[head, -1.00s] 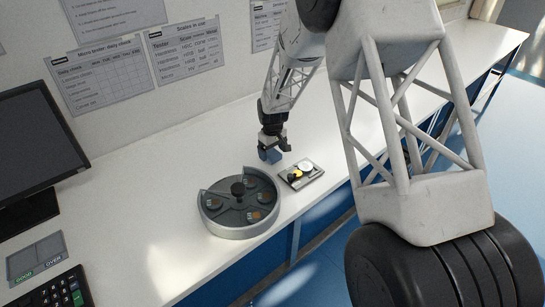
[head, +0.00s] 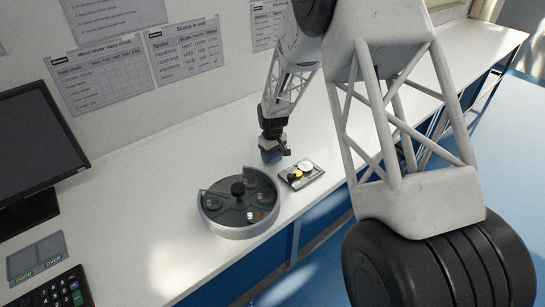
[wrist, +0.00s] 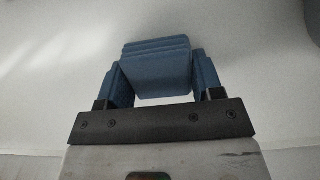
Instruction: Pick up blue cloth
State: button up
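The blue cloth (wrist: 157,68) is a thick, folded blue block with layered edges in the wrist view. It sits between the two blue-padded fingers of my gripper (wrist: 162,80). The fingers are spread wide, one on each side of it; whether they touch it is hard to tell. In the head view my gripper (head: 275,150) is low over the white bench, and the blue cloth (head: 271,157) shows as a small blue patch under it, partly hidden by the gripper.
A round grey tray (head: 243,231) with a dark centre knob and several compartments stands in front of the cloth. A small tray (head: 314,177) with yellow and white items lies just right of my gripper. A monitor (head: 35,150) and keypad (head: 50,295) are at left. The bench's front edge is close.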

aim_at(274, 154)
jog(key=c, duration=0.5)
jog(key=shift+o, duration=0.2)
jog(key=shift+r, duration=5.05)
jog(key=shift+o, duration=1.4)
jog(key=shift+c, duration=0.7)
jog(key=shift+s+d, duration=0.15)
jog(key=shift+d, duration=0.25)
jog(key=s+d, duration=0.6)
jog(key=d, duration=0.4)
jog(key=shift+s+r, duration=0.4)
